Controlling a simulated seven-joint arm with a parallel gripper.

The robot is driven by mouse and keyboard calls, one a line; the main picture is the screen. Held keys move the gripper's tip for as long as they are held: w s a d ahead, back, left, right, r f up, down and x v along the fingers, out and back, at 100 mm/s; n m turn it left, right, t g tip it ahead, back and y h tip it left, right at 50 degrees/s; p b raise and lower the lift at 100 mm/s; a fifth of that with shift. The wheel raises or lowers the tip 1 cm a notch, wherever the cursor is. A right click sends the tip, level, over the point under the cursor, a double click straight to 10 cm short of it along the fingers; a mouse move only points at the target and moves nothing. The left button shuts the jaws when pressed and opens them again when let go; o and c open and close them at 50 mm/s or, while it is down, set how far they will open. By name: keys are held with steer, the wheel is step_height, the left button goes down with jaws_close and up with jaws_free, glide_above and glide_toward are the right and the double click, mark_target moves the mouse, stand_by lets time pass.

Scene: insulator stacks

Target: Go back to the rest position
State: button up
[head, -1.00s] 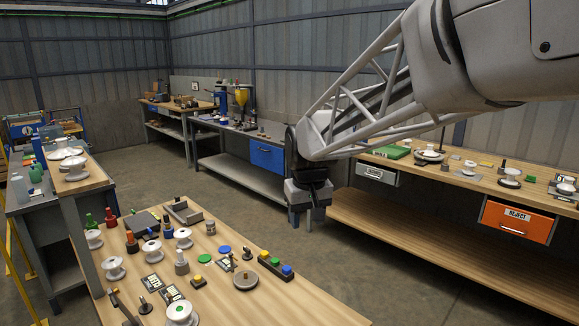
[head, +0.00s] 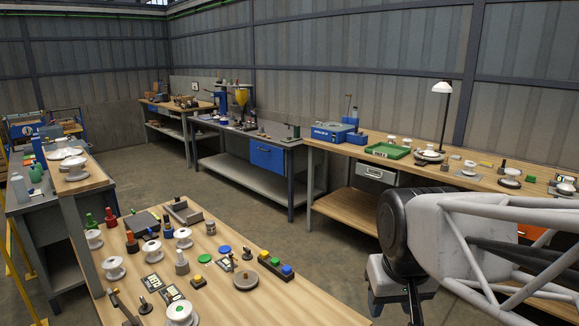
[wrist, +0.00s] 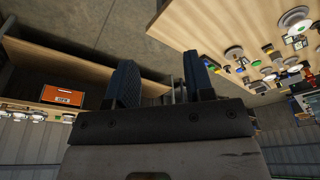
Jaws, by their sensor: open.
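My gripper shows in the wrist view (wrist: 160,85), with its two dark fingers apart and nothing between them. In the head view my gripper (head: 400,312) hangs at the lower right, past the right end of the near wooden table (head: 325,302). Its fingertips are partly cut off by the bottom edge there. It touches nothing that I can see.
The near table carries white insulators (head: 183,238), a button strip (head: 276,264) and several small parts. A long bench (head: 450,172) along the right wall holds a green tray (head: 388,151) and a lamp (head: 442,88). Open concrete floor (head: 240,215) lies between them.

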steer(key=s+d+f, duration=0.1)
steer(key=s+f, duration=0.1)
steer(key=s, duration=0.4)
steer(key=shift+d+f+m, duration=0.25)
steer(key=shift+d+m, duration=0.15)
stand_by(0.9)
